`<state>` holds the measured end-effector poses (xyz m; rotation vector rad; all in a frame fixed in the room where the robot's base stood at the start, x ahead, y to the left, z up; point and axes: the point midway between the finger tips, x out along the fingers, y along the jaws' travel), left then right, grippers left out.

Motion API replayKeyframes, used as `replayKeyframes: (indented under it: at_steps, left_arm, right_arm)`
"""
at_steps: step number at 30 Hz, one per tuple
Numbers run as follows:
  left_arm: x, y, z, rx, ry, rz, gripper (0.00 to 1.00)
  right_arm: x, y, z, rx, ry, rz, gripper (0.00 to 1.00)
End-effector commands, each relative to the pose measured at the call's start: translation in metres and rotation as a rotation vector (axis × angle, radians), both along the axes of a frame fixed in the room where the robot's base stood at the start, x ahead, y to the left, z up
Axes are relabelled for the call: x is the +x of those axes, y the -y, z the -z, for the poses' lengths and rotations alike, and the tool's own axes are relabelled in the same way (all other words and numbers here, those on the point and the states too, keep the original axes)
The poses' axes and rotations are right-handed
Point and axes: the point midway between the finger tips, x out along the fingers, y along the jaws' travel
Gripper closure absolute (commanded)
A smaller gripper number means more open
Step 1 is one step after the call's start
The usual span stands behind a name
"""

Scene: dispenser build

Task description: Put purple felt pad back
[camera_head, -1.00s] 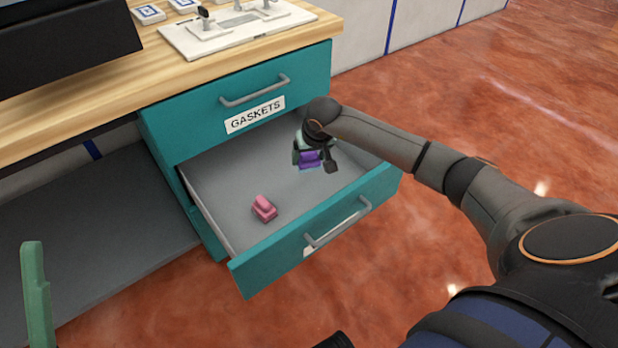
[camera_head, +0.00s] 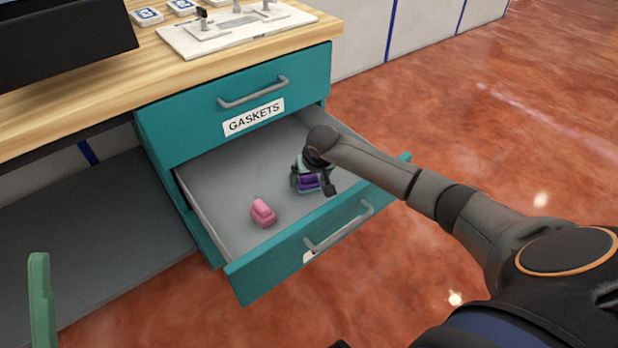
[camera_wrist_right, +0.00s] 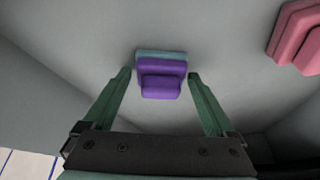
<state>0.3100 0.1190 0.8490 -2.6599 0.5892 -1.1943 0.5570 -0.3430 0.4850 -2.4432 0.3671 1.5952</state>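The purple felt pad (camera_head: 308,183) is in the open drawer, toward its right side. It has a teal layer along one edge in the right wrist view (camera_wrist_right: 160,80). My right gripper (camera_head: 310,187) is low in the drawer around the pad. In the right wrist view, its green fingers (camera_wrist_right: 161,73) stand on either side of the pad, with a narrow gap at each side, so it looks open. The pad appears to rest on the drawer floor. One green finger of my left gripper (camera_head: 41,302) shows at the lower left; its opening cannot be told.
The teal drawer (camera_head: 290,255) is pulled out, with a pink pad (camera_head: 262,212) left of the purple one. A shut drawer labelled GASKETS (camera_head: 253,117) is above it. A white board (camera_head: 235,30) lies on the wooden worktop (camera_head: 90,95). The drawer floor's left and back are clear.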

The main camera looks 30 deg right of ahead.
Motion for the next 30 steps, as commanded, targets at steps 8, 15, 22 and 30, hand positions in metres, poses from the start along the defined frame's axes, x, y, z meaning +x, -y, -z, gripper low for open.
replayKeyframes:
  at_steps: [8, 15, 22, 30]
  left_arm:
    - [0.0, 0.0, -0.001, -0.002, 0.0, -0.001, 0.5]
    - [0.0, -0.001, -0.014, -0.01, -0.001, 0.002, 0.5]
    - [-0.001, -0.003, -0.037, -0.014, 0.01, 0.0, 0.5]
    - [-0.003, -0.004, -0.051, 0.008, 0.037, -0.013, 0.5]
  right_arm:
    - [0.0, 0.0, 0.0, 0.0, 0.0, 0.0, 0.0]
    - [-0.005, -0.001, -0.021, -0.002, 0.003, -0.002, 0.0]
    - [-0.025, -0.006, -0.068, -0.003, 0.002, -0.003, 0.0]
    - [-0.042, -0.01, -0.106, -0.001, 0.002, 0.0, 0.0]
